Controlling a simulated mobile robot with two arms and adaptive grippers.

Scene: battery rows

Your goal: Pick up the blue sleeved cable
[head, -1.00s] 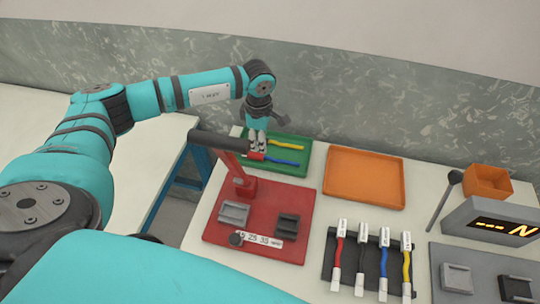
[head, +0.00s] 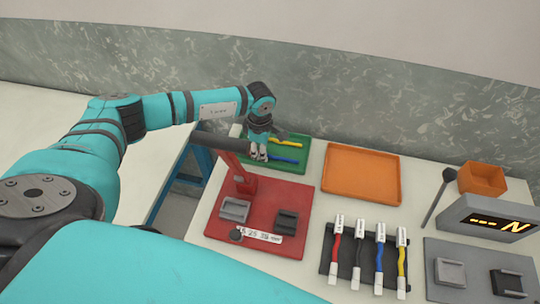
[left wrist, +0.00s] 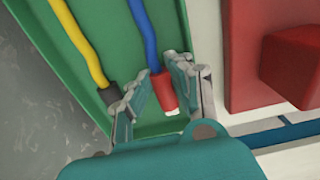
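A blue sleeved cable (head: 285,159) with a red end cap lies in the green tray (head: 303,143), and it also shows in the left wrist view (left wrist: 149,38). My left gripper (head: 259,153) is low over the tray's near-left part. In the left wrist view its fingers (left wrist: 158,78) are spread, one on each side of the red end (left wrist: 163,92). A gap shows on the left side; contact on the right is unclear. A yellow cable (left wrist: 82,45) with a dark end lies to the left in the same tray. My right gripper is not in view.
A red board (head: 262,195) with an upright red post (head: 238,176) stands close to the gripper. An orange tray (head: 362,174) is to the right. A black rack (head: 345,262) holds several cables, one blue. A display box (head: 490,218) stands far right.

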